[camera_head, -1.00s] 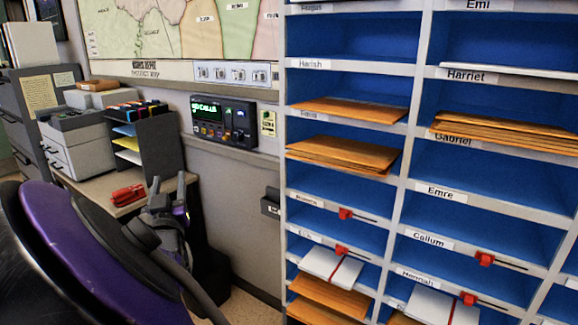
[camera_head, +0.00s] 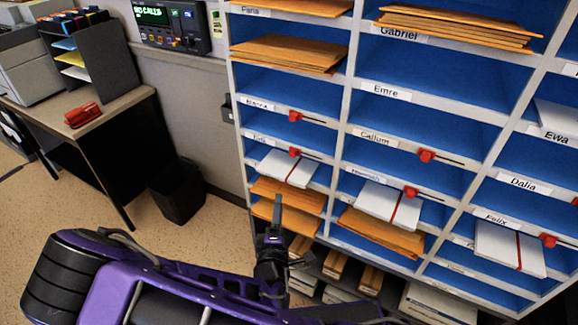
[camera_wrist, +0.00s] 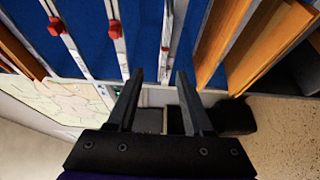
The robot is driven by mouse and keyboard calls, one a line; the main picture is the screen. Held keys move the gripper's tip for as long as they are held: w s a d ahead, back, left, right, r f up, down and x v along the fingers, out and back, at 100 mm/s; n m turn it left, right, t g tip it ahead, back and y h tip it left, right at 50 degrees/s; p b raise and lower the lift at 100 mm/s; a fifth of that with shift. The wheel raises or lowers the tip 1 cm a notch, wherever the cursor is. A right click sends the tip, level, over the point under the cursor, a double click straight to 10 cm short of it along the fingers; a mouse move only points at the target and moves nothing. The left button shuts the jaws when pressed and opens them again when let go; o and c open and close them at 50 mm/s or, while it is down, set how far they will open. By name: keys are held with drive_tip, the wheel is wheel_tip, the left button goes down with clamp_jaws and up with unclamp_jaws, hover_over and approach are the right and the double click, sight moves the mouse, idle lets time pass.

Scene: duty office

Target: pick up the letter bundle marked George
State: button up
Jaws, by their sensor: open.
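No label reading George can be made out. Three white letter bundles with red bands lie in the pigeonhole rack: a left one (camera_head: 288,168), a middle one (camera_head: 388,203) by a label that looks like Hannah, and a right one (camera_head: 510,250) below the Felix label. Any names on the bundles are too small to read. My gripper (camera_head: 276,208) is in front of the rack's lower left, below the left bundle, seen nearly edge-on. In the wrist view my gripper (camera_wrist: 159,74) has its two fingers apart with nothing between them.
The rack (camera_head: 346,110) has blue compartments, red sliders (camera_head: 427,155) and brown envelopes (camera_head: 290,52). More envelopes (camera_head: 382,232) lie under the middle bundle. A desk (camera_head: 110,105) with a red stapler (camera_head: 83,115) and a black bin (camera_head: 178,190) stand left. Floor (camera_head: 60,200) is open at left.

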sight(281, 180)
drive_tip(key=shift+w+d+f, duration=0.15)
drive_tip(key=shift+w+d, duration=0.1)
drive_tip(key=shift+w, duration=1.65)
drive_tip(key=shift+w+d+f, duration=0.15)
drive_tip(key=shift+w+d, duration=0.1)
drive_tip(key=shift+w, duration=1.6)
drive_tip(key=shift+w+d+f, duration=0.15)
drive_tip(key=shift+w+d, duration=0.1)
drive_tip(key=shift+w, duration=1.65)
clamp_jaws()
